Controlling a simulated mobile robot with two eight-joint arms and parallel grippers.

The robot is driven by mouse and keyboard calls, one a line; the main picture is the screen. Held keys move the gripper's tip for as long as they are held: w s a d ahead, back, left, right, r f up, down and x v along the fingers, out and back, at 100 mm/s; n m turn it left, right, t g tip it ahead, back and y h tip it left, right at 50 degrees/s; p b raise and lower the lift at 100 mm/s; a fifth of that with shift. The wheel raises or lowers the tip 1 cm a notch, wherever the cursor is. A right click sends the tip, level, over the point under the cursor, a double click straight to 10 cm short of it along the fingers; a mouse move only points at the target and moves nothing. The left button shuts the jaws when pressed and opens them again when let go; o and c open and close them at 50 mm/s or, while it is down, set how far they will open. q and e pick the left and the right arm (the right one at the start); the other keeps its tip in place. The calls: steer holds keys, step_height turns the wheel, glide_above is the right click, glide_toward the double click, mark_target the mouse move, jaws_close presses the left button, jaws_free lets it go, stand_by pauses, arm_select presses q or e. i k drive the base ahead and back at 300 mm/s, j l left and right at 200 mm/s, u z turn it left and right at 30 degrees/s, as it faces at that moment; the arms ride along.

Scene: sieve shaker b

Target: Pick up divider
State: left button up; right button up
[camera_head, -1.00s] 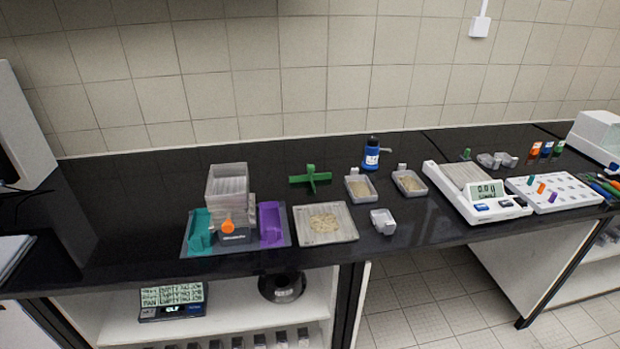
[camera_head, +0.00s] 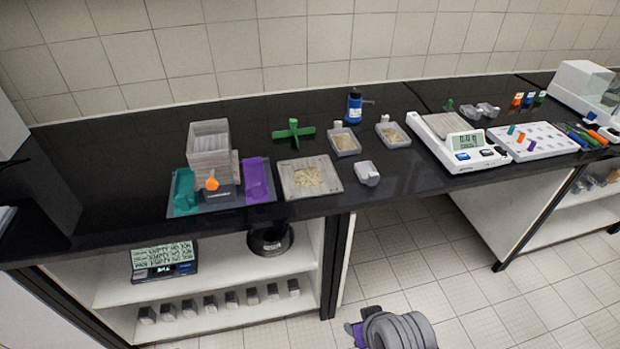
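The divider appears to be the green cross-shaped piece (camera_head: 294,131), standing on the black bench top (camera_head: 228,112) behind the square tray of grainy material (camera_head: 309,178). Nothing touches it. Neither of my grippers can be made out. Only a grey ringed part of my own arm, with a bit of purple, shows at the bottom edge, low in front of the bench and well away from the divider.
Left of the divider is a sieve shaker (camera_head: 209,150) with teal (camera_head: 184,190) and purple (camera_head: 256,178) pieces beside it. To its right are a blue bottle (camera_head: 354,107), two small trays (camera_head: 343,141) (camera_head: 392,135) and a balance (camera_head: 463,145). Bare bench lies behind the divider.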

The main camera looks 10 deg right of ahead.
mark_target(293, 132)
steer(key=i+l+u, duration=0.55)
steer(key=l, duration=0.25)
steer(key=i+l+u, duration=0.3)
steer(key=l, duration=0.2)
steer(key=i+j, duration=0.05)
